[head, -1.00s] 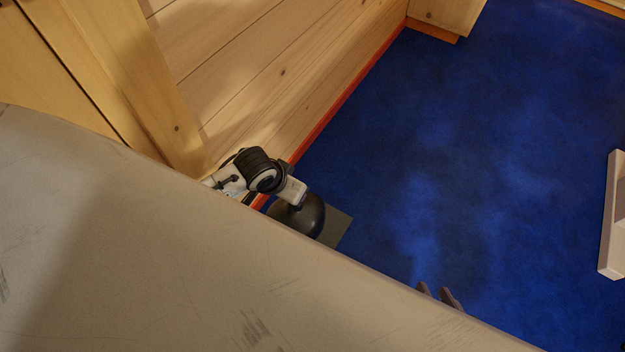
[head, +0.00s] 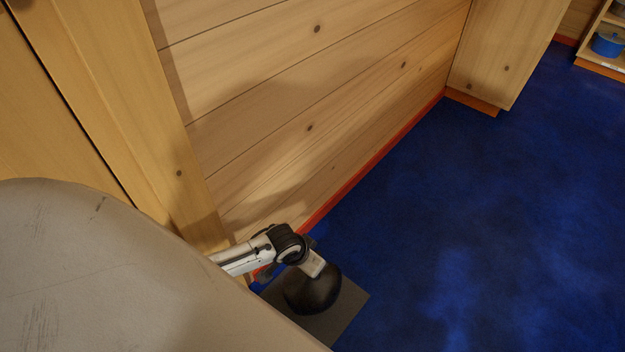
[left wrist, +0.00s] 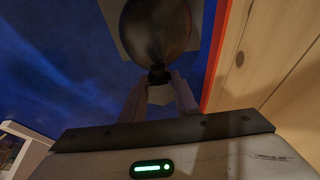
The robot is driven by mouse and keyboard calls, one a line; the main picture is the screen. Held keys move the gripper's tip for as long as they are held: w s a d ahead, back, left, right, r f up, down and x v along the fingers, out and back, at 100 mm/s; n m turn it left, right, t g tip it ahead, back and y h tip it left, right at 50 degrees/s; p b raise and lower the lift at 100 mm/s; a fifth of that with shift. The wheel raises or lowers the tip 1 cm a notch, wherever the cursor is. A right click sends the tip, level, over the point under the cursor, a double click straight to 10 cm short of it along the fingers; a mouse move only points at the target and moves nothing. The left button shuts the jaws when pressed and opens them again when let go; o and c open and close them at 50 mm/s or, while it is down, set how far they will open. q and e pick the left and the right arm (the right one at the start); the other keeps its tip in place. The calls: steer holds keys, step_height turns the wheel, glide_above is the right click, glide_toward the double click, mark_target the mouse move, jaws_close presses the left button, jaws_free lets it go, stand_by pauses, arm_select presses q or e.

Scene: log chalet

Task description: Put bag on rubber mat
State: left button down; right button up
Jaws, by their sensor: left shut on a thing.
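The bag (head: 310,292) is a dark, rounded shape hanging at the end of my left arm in the head view. It also shows in the left wrist view (left wrist: 156,28), with its narrow top between the fingers. My left gripper (left wrist: 158,82) is shut on it; in the head view the fingertips (head: 314,266) are small. The rubber mat (head: 346,308) is a flat grey sheet on the blue floor, partly hidden behind the bag. In the left wrist view the mat (left wrist: 112,22) shows around the bag. I cannot tell whether the bag touches it. My right gripper is not in view.
A plank wall (head: 330,110) with a red skirting strip runs close beside the mat. A wooden cabinet (head: 505,55) stands at the wall's far end. A shelf with a blue pot (head: 607,44) is at top right. The blue floor (head: 480,220) to the right is clear.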

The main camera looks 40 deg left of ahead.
arm_select(q)
step_height(320, 180, down, 3)
steer(key=shift+w+f+b, duration=0.15)
steer(key=shift+b, duration=0.8)
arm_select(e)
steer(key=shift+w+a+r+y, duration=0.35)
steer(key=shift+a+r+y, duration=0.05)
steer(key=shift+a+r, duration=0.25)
arm_select(q)
steer(key=c, duration=1.4)
jaws_free()
steer(key=shift+f, duration=0.1)
steer(key=shift+o, duration=0.2)
steer(key=shift+s+r+p, duration=0.25)
steer(key=shift+r+p, duration=0.15)
steer(key=shift+r, duration=0.05)
steer(key=p+v, duration=0.6)
steer(key=v, duration=0.5)
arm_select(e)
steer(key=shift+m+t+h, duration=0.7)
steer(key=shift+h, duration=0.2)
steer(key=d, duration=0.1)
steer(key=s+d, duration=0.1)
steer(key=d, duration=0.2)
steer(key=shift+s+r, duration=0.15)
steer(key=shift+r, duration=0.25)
